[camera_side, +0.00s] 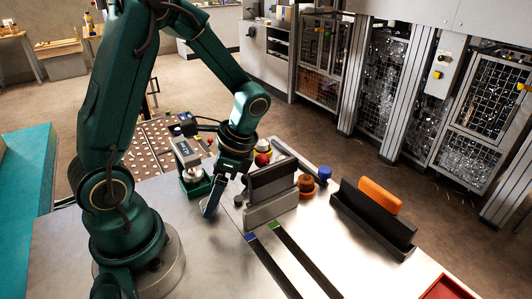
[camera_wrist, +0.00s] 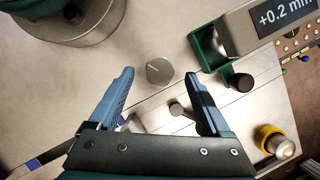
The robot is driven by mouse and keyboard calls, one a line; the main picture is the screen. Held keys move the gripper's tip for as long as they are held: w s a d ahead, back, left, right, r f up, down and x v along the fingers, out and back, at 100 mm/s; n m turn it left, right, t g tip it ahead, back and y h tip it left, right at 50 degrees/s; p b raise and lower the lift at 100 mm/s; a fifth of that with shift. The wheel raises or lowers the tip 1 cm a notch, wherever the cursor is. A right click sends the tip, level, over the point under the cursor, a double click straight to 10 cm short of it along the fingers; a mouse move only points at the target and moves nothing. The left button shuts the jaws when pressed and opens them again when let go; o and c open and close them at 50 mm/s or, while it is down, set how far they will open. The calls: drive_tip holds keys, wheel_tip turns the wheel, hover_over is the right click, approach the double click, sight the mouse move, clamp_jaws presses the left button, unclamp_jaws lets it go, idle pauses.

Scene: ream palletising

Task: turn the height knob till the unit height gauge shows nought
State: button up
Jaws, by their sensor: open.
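A round grey knob (camera_wrist: 160,70) with a white pointer line lies on the metal table in the wrist view; I take it as the height knob. The line points up and to the left. My gripper (camera_wrist: 160,76) is open, with one blue finger on either side of the knob in the picture. I see no contact, and their height above it is hard to tell. The gauge (camera_wrist: 281,17) reads +0.2 mm at the upper right, and stands on a green base. In the side view my gripper (camera_side: 222,203) points down beside the gauge (camera_side: 186,152); the knob is not clear there.
A small lever (camera_wrist: 180,110) and a dark cylinder (camera_wrist: 242,83) are close to the right finger. A yellow-collared lamp (camera_wrist: 277,141) stands at lower right. In the side view a grey upright block (camera_side: 272,190) is right of my gripper, and a black holder (camera_side: 372,222) stands farther right.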

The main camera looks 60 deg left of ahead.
drive_tip(key=shift+s+a+f, duration=0.1)
drive_tip(key=shift+s+f, duration=0.1)
drive_tip(key=shift+f, duration=0.45)
clamp_jaws()
drive_tip(key=shift+n, duration=0.3)
drive_tip(key=n, duration=0.2)
drive_tip(key=n+h, duration=0.2)
drive_tip(key=n, duration=0.1)
drive_tip(key=shift+w+a+n+g, duration=0.1)
drive_tip(key=shift+a+n+g, duration=0.2)
drive_tip(key=shift+g, duration=0.1)
drive_tip(key=n+h, duration=0.1)
drive_tip(key=n, duration=0.1)
drive_tip(key=n+h, duration=0.1)
drive_tip(key=n, duration=0.2)
drive_tip(key=shift+a+t+h, duration=0.15)
drive_tip(key=shift+t+h, duration=0.15)
drive_tip(key=shift+n, duration=0.4)
